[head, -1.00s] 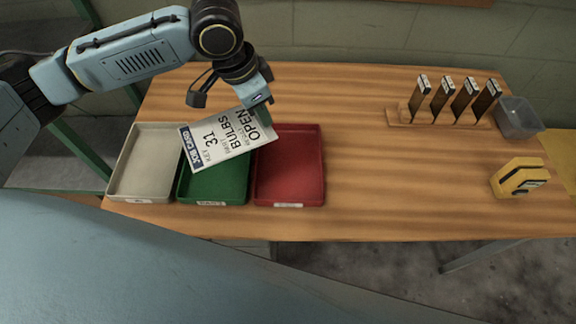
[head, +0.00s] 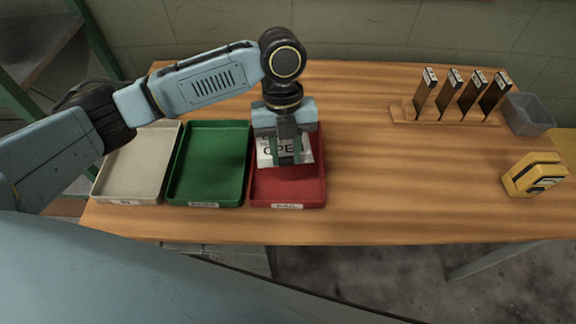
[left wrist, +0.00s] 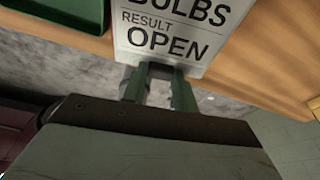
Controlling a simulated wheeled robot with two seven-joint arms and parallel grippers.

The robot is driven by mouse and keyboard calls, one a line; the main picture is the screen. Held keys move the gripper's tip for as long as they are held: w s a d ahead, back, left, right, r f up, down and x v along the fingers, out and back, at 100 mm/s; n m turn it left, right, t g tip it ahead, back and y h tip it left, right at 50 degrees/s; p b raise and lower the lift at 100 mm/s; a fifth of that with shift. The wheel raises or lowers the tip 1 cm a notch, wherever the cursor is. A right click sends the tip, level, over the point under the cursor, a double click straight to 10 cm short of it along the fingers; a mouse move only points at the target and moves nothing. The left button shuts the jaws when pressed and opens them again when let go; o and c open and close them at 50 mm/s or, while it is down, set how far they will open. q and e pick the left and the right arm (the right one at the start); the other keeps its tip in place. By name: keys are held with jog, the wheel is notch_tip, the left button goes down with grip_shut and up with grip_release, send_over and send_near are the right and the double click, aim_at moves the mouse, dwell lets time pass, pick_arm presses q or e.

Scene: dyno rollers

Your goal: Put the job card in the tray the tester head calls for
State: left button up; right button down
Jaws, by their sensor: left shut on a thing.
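My left gripper (head: 288,155) is shut on the white job card (head: 267,153) and holds it over the red tray (head: 312,188). The card is partly hidden behind the fingers. In the left wrist view the card (left wrist: 178,28) reads "BULBS", "RESULT" and "OPEN". The green tray (head: 208,170) stands in the middle, left of the red one, and the cream tray (head: 135,175) stands at the far left. All three trays look empty and have small front labels too small to read surely. A yellow device (head: 533,175) sits at the right; I cannot tell whether it is the tester head.
A wooden rack (head: 440,116) with several upright dark pieces stands at the back right. A clear grey bin (head: 528,115) is beside it. The middle of the wooden table (head: 400,185) is clear. The table's front edge runs just before the trays.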

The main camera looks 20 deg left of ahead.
pick_arm(q)
jog(key=shift+s+d+f+m, duration=0.1)
jog(key=shift+d+f+m, duration=0.25)
jog(key=shift+m, duration=0.45)
jog(key=b, duration=0.1)
send_over(287, 192)
jog(key=f, duration=0.4)
jog(key=shift+w+f, duration=0.4)
jog(key=shift+a+f, duration=0.1)
jog(key=shift+f, duration=0.25)
notch_tip(287, 192, down, 4)
jog(key=shift+r+b, duration=0.1)
jog(key=shift+b, duration=0.65)
jog(key=shift+f, duration=0.35)
pick_arm(e)
jog(key=d+f, duration=0.2)
jog(key=shift+w+d+f, duration=0.2)
jog(key=shift+w+f, duration=0.1)
jog(key=shift+w, duration=0.05)
pick_arm(q)
jog(key=shift+f, duration=0.1)
jog(key=o, duration=0.8)
jog(key=shift+o, duration=0.2)
pick_arm(e)
jog(key=shift+w+a, duration=0.1)
